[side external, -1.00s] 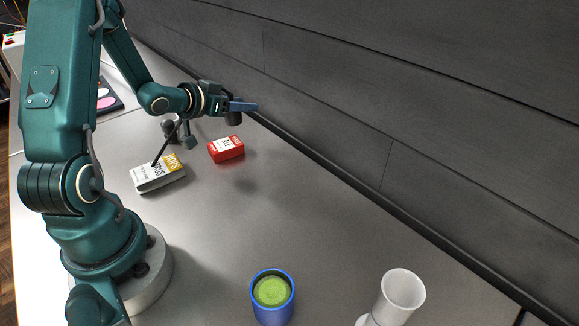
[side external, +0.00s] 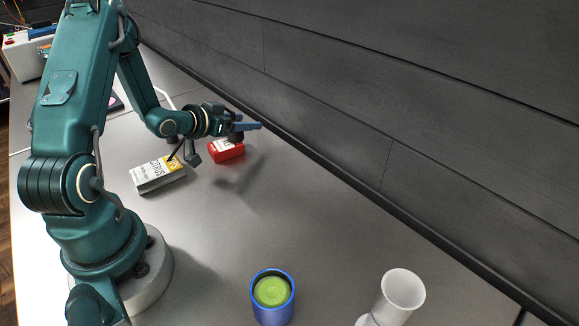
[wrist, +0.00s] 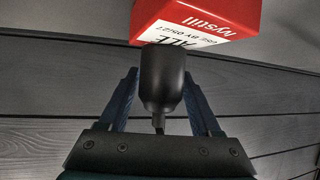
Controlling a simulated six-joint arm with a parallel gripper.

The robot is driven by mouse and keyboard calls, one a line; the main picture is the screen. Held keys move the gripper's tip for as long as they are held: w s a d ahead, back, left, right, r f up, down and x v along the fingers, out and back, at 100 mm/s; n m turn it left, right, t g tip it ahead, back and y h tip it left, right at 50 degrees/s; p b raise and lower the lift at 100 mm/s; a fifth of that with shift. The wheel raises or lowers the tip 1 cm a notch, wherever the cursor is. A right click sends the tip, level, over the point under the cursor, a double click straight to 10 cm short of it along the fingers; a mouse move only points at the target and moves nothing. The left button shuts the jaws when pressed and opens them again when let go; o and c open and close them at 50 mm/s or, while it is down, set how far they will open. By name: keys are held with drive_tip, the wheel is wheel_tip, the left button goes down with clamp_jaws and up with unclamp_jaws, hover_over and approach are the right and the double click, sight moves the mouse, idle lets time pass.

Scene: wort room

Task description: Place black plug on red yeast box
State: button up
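The black plug (wrist: 162,82) is between the two blue fingers of my gripper (side external: 250,126) in the wrist view, with a finger against each side. In the side view the plug (side external: 236,137) hangs just under the fingers, at the far right edge of the red yeast box (side external: 228,153). The box lies on the bench with its white label up, partly hidden by my wrist. In the wrist view the red box (wrist: 222,12) is at the top, and the plug's end overlaps its edge. I cannot tell whether they touch.
A grey and yellow citrus box (side external: 157,177) lies left of the red box. A blue cup (side external: 272,308) with green inside and a white cup (side external: 402,291) stand at the front. The dark plank wall (side external: 400,120) runs close behind the red box. The middle bench is clear.

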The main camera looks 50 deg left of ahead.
sight(234, 119)
idle(0.3)
drive_tip(key=shift+r, duration=0.25)
drive_tip(key=v, duration=0.7)
drive_tip(key=shift+s, duration=0.15)
drive_tip(key=shift+d+r+m+g, duration=0.15)
drive_tip(key=shift+r+m+g, duration=0.1)
drive_tip(key=shift+m+g, duration=0.05)
drive_tip(key=s+d+r+m+g+h, duration=0.1)
drive_tip(key=s+d+r+g, duration=0.2)
drive_tip(key=s+d, duration=0.3)
drive_tip(key=s+d+r+g+h, duration=0.1)
drive_tip(key=s+d+r+g, duration=0.2)
drive_tip(key=d, duration=1.1)
drive_tip(key=s+r, duration=0.2)
drive_tip(key=s, duration=0.1)
drive_tip(key=shift+s+r+m+h, duration=0.2)
drive_tip(key=shift+s+m+h, duration=0.1)
drive_tip(key=shift+m+h, duration=0.1)
